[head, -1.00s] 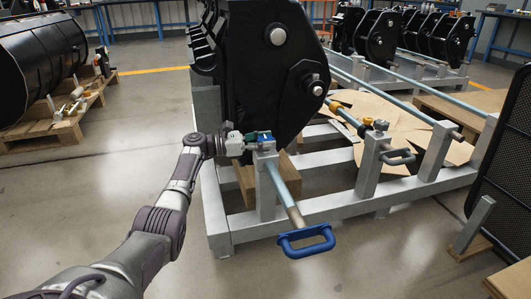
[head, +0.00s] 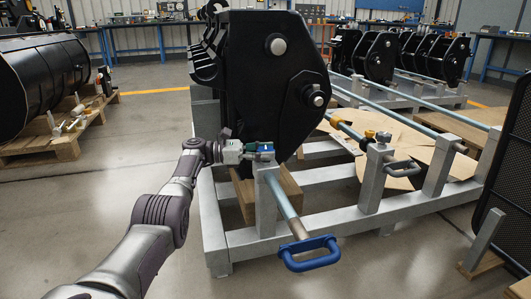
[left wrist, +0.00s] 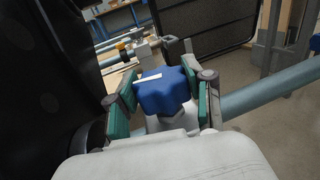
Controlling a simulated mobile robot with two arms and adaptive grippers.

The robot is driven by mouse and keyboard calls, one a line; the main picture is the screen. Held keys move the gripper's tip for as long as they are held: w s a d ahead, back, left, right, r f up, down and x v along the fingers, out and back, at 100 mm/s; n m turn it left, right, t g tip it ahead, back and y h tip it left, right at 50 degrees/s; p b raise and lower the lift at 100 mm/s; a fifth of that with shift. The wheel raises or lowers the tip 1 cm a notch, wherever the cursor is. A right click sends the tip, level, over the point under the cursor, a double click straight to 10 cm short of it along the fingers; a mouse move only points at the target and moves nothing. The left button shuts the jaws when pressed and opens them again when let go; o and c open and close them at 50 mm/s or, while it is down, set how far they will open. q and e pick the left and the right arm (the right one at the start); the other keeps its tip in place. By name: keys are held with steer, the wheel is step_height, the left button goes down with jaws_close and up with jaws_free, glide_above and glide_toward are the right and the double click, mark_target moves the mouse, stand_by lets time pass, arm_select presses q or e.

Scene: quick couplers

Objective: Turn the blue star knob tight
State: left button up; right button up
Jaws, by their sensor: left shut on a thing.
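The blue star knob (left wrist: 163,92) sits between the two green-padded fingers of my left gripper (left wrist: 161,100) in the left wrist view. It carries a white mark on its top. In the head view my left gripper (head: 251,152) reaches the top of a grey post, and only a little of the blue knob (head: 265,149) shows there. The gripper is shut on the knob. My right gripper is not in view.
A large black coupler (head: 262,80) stands on the grey frame (head: 290,234) just behind the post. A second post with a yellow knob (head: 369,134) and a grey handle (head: 402,168) stands to the right. The floor at the front left is clear.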

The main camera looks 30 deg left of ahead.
arm_select(q)
steer(key=shift+d+f, duration=0.1)
steer(key=o, duration=1.2)
steer(key=shift+v, duration=3.75)
